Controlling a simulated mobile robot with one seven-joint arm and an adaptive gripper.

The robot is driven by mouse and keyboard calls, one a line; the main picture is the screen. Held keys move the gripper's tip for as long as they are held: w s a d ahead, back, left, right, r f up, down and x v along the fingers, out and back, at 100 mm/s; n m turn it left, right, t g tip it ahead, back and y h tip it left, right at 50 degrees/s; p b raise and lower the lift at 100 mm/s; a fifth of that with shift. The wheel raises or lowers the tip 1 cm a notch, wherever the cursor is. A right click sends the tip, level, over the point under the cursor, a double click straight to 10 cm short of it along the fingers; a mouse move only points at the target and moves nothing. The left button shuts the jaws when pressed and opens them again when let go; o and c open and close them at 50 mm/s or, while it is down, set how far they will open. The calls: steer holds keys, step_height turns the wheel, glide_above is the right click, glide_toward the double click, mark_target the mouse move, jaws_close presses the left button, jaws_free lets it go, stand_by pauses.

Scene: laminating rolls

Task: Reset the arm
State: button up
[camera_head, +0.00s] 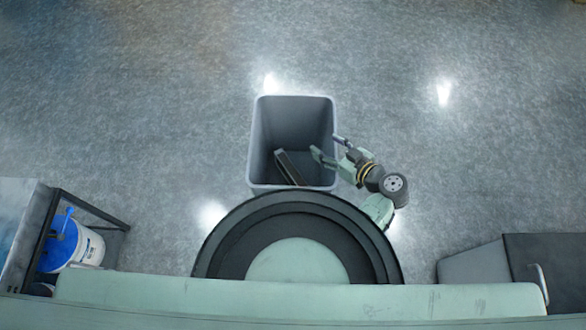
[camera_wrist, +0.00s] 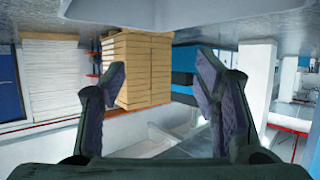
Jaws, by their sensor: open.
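My gripper (camera_head: 327,148) is open and empty. In the head view it is at the right side of a grey bin (camera_head: 265,120), with its fingers reaching over the bin's right rim. In the wrist view the two fingers of my gripper (camera_wrist: 160,95) stand wide apart with nothing between them. A dark flat piece (camera_head: 289,167) lies tilted inside the bin near its lower side. My arm is folded close to my round base.
A stack of cardboard boxes (camera_wrist: 135,65) and white stacked sheets (camera_wrist: 55,80) show beyond in the wrist view. A blue and white bucket (camera_head: 75,245) stands under a table at lower left. A grey box (camera_head: 475,266) is at lower right. The floor around the bin is clear.

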steer(key=shift+s+d+r, duration=0.25)
steer(key=shift+s+d, duration=0.15)
steer(key=shift+s, duration=0.05)
